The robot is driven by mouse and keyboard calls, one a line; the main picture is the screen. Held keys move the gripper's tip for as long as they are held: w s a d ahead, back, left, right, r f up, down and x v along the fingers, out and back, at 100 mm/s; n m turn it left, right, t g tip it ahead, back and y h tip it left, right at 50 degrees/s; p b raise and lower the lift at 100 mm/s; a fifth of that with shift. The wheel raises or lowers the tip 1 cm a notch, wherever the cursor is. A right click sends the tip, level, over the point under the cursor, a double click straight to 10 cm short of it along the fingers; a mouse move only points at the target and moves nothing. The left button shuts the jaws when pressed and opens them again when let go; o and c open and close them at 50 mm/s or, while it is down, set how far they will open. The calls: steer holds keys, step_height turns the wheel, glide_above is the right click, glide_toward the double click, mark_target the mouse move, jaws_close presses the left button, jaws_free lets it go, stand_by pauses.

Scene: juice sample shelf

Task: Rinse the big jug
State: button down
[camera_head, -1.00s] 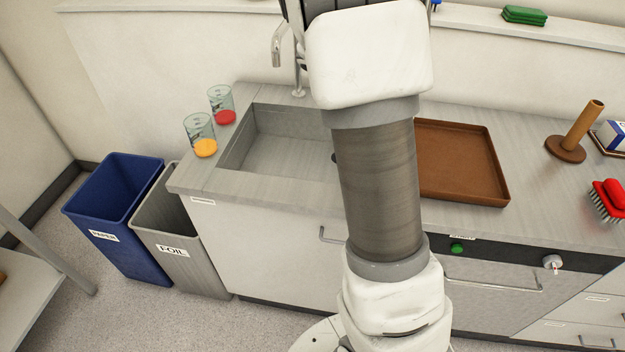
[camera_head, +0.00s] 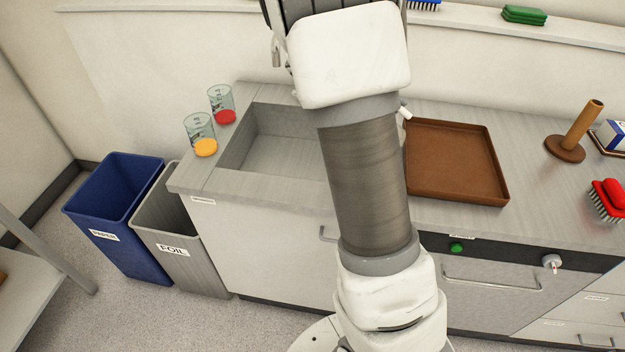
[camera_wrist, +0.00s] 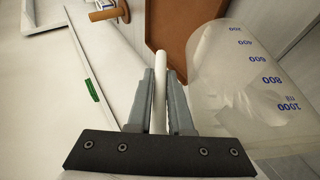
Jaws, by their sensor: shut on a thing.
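The big jug (camera_wrist: 235,90) is clear, with blue millilitre marks. It fills the right of the wrist view, and the marks rise toward my wrist. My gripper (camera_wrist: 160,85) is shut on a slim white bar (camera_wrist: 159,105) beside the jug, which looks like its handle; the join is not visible. A white bar end (camera_head: 404,112) shows beside my arm in the head view, where the arm hides the jug and gripper. The grey sink (camera_head: 270,150) is at the left of the counter. The tap (camera_head: 276,52) is partly hidden behind my arm.
Beakers with red (camera_head: 224,115) and orange (camera_head: 205,147) liquid stand left of the sink. A brown tray (camera_head: 455,165) lies to its right. A brown post on a base (camera_head: 566,150) and a red brush (camera_head: 608,195) are farther right. Bins (camera_head: 115,205) stand on the floor.

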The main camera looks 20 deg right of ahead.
steer(key=shift+w+a+f+g+h, duration=0.25)
steer(key=shift+w+a+g+h, duration=0.05)
steer(key=shift+a+h, duration=0.2)
stand_by(0.9)
steer(key=shift+w+a+r+n+g+h+p, duration=0.2)
steer(key=shift+w+a+n+g+h+p, duration=0.25)
steer(key=shift+a+h, duration=0.3)
stand_by(2.5)
steer(key=shift+w+a+f+n+h+b, duration=0.15)
steer(key=shift+w+a+f+h+b, duration=0.3)
steer(key=shift+a, duration=0.2)
steer(key=shift+w+a+f+n+h+b, duration=0.1)
steer(key=shift+w+a+f+h+b, duration=0.2)
steer(key=shift+w+a+b, duration=0.25)
stand_by(2.1)
